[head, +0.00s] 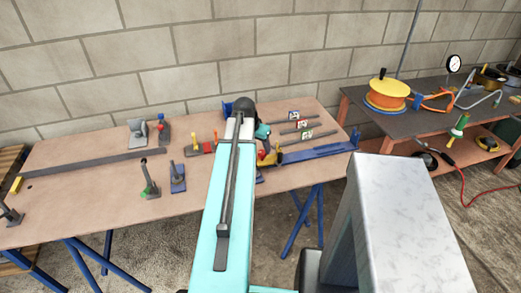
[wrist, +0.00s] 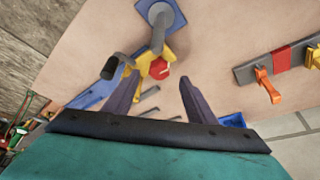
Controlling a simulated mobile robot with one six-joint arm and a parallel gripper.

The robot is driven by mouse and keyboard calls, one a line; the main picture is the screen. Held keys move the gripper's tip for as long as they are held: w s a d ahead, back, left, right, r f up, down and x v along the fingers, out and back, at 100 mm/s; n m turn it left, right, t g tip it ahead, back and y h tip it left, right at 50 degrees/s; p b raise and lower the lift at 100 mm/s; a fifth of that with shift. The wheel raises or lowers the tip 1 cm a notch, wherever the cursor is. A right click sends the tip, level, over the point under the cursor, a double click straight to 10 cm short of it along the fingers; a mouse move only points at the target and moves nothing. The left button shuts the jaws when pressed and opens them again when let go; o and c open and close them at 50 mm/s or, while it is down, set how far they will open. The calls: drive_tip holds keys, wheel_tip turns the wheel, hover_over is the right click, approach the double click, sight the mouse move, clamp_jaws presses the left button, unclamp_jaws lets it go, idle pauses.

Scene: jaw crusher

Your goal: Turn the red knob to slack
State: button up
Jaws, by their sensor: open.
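The red knob (wrist: 159,69) is a small faceted knob on a yellow bracket (wrist: 143,62), near the middle of the wrist view. My gripper (wrist: 159,78) is open, with its two dark fingers apart. In that view the knob shows between the fingertips; nothing is held. I cannot tell the remaining distance or see a slack mark. In the head view my gripper (head: 264,136) is over the right half of the workbench, by the yellow bracket (head: 267,159). The knob is hard to make out there, and my arm hides part of that area.
A grey lever on a blue base (wrist: 170,18) stands close to the bracket. A blue rail (head: 320,149) runs right on the workbench (head: 80,195). A red block with levers (head: 203,147) is left of my arm. A second table (head: 425,116) holds an orange reel (head: 387,95).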

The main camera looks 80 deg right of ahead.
sight(261, 152)
drive_tip(key=shift+p+x, duration=0.4)
drive_tip(key=shift+x, duration=1.95)
drive_tip(key=shift+c, duration=0.2)
